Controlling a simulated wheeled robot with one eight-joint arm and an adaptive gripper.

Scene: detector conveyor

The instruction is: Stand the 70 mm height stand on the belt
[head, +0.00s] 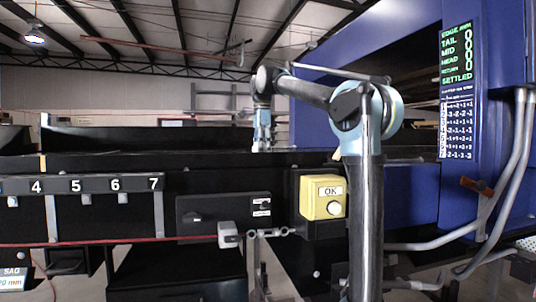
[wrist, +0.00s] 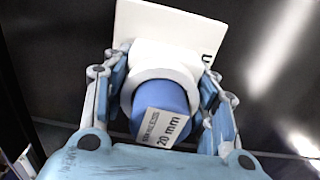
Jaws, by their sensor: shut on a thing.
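My gripper (wrist: 160,78) is shut on a stand (wrist: 163,95) with a blue round body, a pale collar and a white square plate at its far end. A tag on the blue part seems to read "20 mm"; I see no "70 mm" marking. In the head view my gripper (head: 262,146) points down at the black belt (head: 200,158), behind the conveyor's front rail. A small pale part shows at its tips. I cannot tell whether the plate touches the belt; dark surface surrounds it in the wrist view.
A yellow box with an OK button (head: 322,197) is on the conveyor front. A blue detector housing (head: 410,50) with a display (head: 457,80) reading "SETTLED" stands at right. Numbered hooks 4 to 7 (head: 95,185) are at left. A "SAG 20 mm" sign (head: 14,278) is lower left.

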